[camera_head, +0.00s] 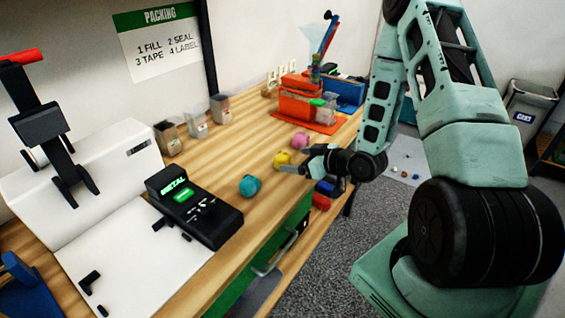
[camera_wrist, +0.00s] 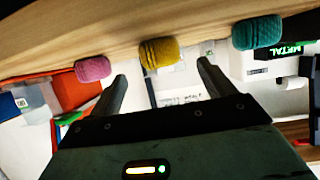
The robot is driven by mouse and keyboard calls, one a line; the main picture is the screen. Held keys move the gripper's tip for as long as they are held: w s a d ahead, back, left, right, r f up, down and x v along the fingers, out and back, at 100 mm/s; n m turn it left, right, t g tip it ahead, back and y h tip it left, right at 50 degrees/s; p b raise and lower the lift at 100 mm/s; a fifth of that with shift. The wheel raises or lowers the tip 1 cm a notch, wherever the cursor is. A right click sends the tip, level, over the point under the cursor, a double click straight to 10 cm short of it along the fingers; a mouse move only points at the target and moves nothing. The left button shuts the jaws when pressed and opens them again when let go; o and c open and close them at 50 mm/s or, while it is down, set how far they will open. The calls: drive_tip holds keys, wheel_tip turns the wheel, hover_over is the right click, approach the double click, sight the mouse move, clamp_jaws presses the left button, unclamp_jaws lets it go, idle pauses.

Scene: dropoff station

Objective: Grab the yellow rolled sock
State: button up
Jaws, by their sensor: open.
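The yellow rolled sock (camera_head: 282,158) lies on the wooden table (camera_head: 238,150), between a pink rolled sock (camera_head: 300,140) and a teal rolled sock (camera_head: 250,186). My gripper (camera_head: 292,160) is open, with its fingers close to the yellow sock at the table's right edge. In the wrist view, the yellow sock (camera_wrist: 159,51) sits beyond and between the two fingertips of my gripper (camera_wrist: 162,70). No contact shows there. The pink sock (camera_wrist: 93,68) is left of the left fingertip, and the teal sock (camera_wrist: 257,32) is right of the right fingertip.
A black device marked METAL (camera_head: 195,207) stands at the near side. Clear bins (camera_head: 195,123) line the wall side. An orange box (camera_head: 298,98) and a blue box (camera_head: 345,91) stand at the far end. Table around the socks is clear.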

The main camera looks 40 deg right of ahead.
sight(287, 158)
drive_tip(key=p+x, duration=0.2)
drive_tip(key=x, duration=0.3)
drive_tip(key=shift+w+a, duration=0.15)
drive_tip(key=shift+w, duration=0.1)
drive_tip(key=shift+w+f, duration=0.2)
drive_tip(key=shift+w, duration=0.2)
drive_tip(key=c, duration=1.1)
